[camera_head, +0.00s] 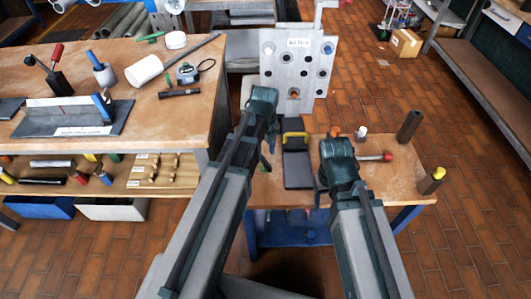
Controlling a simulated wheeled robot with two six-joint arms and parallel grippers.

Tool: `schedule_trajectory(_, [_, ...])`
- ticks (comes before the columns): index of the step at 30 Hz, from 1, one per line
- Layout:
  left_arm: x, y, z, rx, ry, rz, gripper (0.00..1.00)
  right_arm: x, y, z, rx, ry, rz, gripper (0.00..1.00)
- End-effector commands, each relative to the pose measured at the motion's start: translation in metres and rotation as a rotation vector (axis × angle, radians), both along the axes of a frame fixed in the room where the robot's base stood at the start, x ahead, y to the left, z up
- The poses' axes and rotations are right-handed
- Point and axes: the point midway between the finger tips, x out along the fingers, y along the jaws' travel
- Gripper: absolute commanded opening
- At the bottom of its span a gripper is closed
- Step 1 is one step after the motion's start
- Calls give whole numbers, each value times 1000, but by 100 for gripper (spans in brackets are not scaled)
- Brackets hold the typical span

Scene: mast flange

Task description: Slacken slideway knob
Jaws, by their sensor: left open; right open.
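A grey metal plate (297,65) with several round holes and a white label stands upright at the back of the small bench. A small orange-red knob (294,94) sits low on its face. I cannot tell for certain whether this is the slideway knob. My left gripper (266,160) hangs below its dark green wrist, left of the knob and apart from it; it is open and looks empty. My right gripper (321,192) is lower and to the right, over the bench; it is open, with its fingers partly hidden by its own wrist.
A dark block with a yellow handle (297,141) lies between my grippers. A red-ended tool (387,157), a dark cylinder (409,126) and a yellow-topped piece (432,180) are at the bench's right. A larger workbench (215,85) with tools stands left. Open tiled floor lies right.

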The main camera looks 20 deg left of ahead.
Motion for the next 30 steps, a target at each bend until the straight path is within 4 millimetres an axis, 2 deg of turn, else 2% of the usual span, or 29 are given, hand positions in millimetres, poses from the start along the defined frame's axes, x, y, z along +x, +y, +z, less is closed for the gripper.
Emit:
schedule_trajectory(5, [0, 0, -9, 0, 0, 1, 49, 0, 0, -9, 0, 0, 0, 64])
schedule_trajectory(25, [0, 0, -73, 0, 0, 3, 49, 0, 0, -73, 0, 0, 0, 64])
schedule_trajectory(26, [0, 0, -69, 0, 0, 3, 45, 0, 0, -69, 0, 0, 0, 64])
schedule_trajectory(30, [0, 0, -67, 0, 0, 3, 20, 0, 0, -67, 0, 0, 0, 64])
